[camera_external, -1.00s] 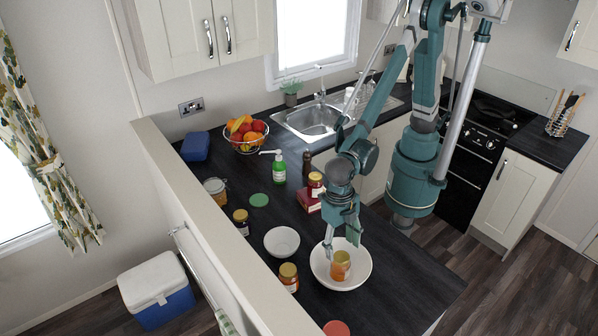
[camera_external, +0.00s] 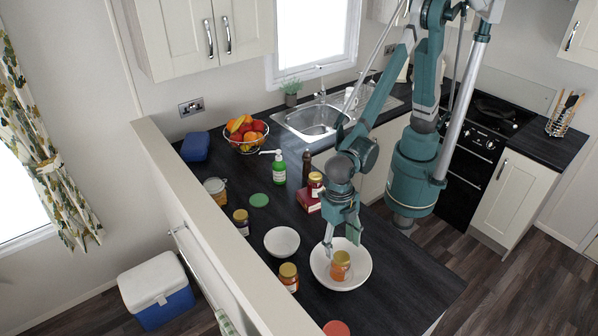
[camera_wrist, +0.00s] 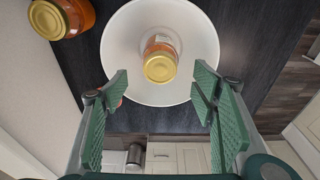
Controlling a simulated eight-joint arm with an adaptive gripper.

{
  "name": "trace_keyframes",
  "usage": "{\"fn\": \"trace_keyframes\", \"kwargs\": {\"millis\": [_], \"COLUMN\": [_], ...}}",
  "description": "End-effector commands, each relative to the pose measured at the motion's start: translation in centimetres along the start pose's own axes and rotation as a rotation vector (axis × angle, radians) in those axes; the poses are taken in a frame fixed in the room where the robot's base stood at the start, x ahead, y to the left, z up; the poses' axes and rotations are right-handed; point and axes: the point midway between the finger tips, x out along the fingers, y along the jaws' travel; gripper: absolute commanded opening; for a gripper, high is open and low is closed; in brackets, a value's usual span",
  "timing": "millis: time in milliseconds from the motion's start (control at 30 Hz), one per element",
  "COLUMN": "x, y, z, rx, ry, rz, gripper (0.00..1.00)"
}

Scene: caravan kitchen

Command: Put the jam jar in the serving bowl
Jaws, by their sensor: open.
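The jam jar (camera_external: 340,266), orange with a gold lid, stands inside the white serving bowl (camera_external: 362,277) on the dark counter. In the wrist view the jar (camera_wrist: 160,62) is seen from above near the middle of the bowl (camera_wrist: 204,40), lid up. My gripper (camera_external: 340,238) is open and empty above the bowl. In the wrist view its green-padded fingers (camera_wrist: 162,85) are spread wide, one on each side, apart from the jar.
A smaller white bowl (camera_external: 282,241) and another gold-lidded jar (camera_external: 289,277) stand left of the serving bowl. A jar on a red box (camera_external: 308,199), a green soap bottle (camera_external: 279,168) and a fruit bowl (camera_external: 246,133) are farther back. The counter right of the bowl is clear.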

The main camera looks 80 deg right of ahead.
Motion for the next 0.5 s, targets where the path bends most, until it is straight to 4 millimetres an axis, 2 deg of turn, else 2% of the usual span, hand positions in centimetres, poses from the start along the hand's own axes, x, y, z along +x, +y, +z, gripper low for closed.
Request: {"fn": "trace_keyframes", "kwargs": {"millis": [167,267,367,500], "x": [-0.4,-1.1,-2.4,-4.8], "y": [0.0,-0.1,-0.4,-0.9], "z": [0.5,1.5,3.1,6.4], "rx": [0.013,0.042,0.088,0.186], "ry": [0.0,0.0,0.0,0.0], "rz": [0.004,0.013,0.028,0.059], "gripper": [0.58,0.58,0.58,0.58]}}
